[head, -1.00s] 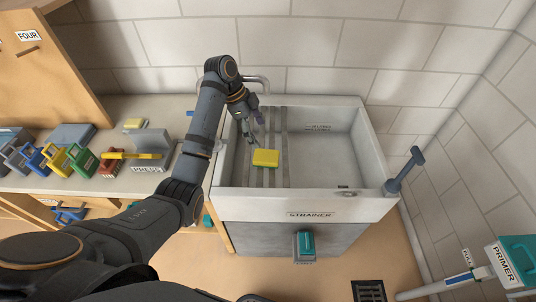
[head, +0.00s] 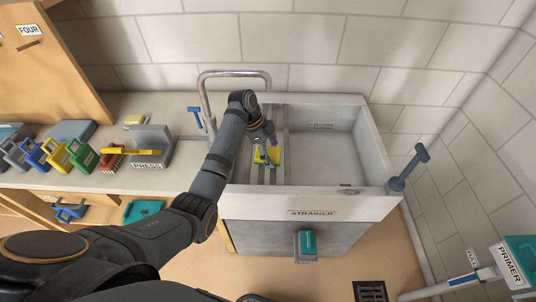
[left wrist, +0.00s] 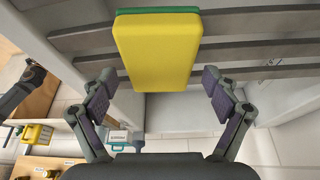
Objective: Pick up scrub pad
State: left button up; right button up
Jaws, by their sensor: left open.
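The scrub pad (head: 275,155) is yellow and lies on the slats at the left side of the sink; my left gripper partly covers it in the head view. In the left wrist view the scrub pad (left wrist: 157,48) shows a yellow face with a green layer along its far edge. My left gripper (head: 267,158) is over the pad, pointing down into the sink. In the left wrist view its two fingers (left wrist: 160,88) are spread wide, one on each side of the pad's near end, with visible gaps and nothing between the tips gripped. My right gripper is not in view.
The sink (head: 375,150) has raised walls around the pad and a tall faucet (head: 235,74) behind. A blue lever (head: 410,167) stands at its right. The counter at left holds a grey press (head: 150,148) and several coloured clamp-like items. The sink's right half is clear.

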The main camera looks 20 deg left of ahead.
aim_at(276, 156)
pick_arm(q)
jog(key=c, duration=0.9)
jog(key=shift+r, duration=0.15)
jog(key=shift+r, duration=0.25)
jog(key=r, duration=0.2)
jog(key=s+r+b, duration=0.1)
jog(key=r, duration=0.1)
jog(key=shift+s+a, duration=0.15)
jog(key=shift+a, duration=0.05)
jog(key=s+r+p, duration=0.2)
jog(key=s+p, duration=0.1)
jog(key=s, duration=0.1)
jog(key=s+a+r+p, duration=0.1)
jog(key=s+r+p, duration=0.2)
jog(key=s, duration=0.1)
jog(key=s+a+r+p, duration=0.1)
jog(key=s+r+p, duration=0.2)
jog(key=s, duration=0.1)
jog(key=shift+s+r, duration=0.15)
jog(key=shift+s, duration=0.15)
